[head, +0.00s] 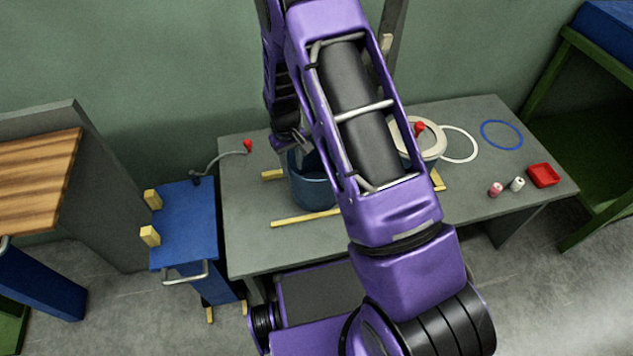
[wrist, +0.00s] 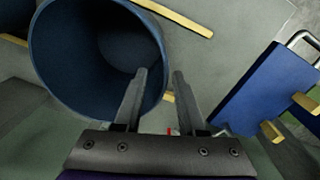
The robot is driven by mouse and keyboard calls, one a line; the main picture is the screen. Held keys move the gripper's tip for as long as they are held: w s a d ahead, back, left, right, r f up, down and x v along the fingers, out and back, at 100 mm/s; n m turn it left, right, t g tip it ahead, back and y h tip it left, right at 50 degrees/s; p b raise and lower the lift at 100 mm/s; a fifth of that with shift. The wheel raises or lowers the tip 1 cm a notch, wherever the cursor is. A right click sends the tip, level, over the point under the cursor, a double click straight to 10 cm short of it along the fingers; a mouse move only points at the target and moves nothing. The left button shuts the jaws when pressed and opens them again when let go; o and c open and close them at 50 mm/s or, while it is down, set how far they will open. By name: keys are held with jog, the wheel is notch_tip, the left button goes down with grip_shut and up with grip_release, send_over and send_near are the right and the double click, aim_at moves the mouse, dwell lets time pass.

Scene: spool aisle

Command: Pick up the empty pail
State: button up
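The blue pail (head: 312,192) stands upright on the grey table, partly hidden behind my arm in the head view. In the wrist view the pail (wrist: 60,60) shows its open mouth and a bare inside, with nothing in it. My gripper (head: 300,146) is at the pail's back rim, pointing down. In the wrist view my gripper (wrist: 162,75) is open, one finger over the pail's mouth and the other outside its wall. The rim lies between the fingers. I cannot tell whether either finger touches it.
Yellow strips (head: 305,218) lie around the pail on the table (head: 245,245). A pale-rimmed container (head: 437,143) is at right, partly behind my arm. Beyond are a white ring (head: 474,147), blue ring (head: 501,121), small spools (head: 496,189) and red tray (head: 543,175). A blue stand (head: 185,225) adjoins at left.

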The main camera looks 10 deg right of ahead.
aim_at(294, 189)
jog(key=shift+f+b, duration=0.4)
jog(key=shift+f, duration=3.05)
grip_shut()
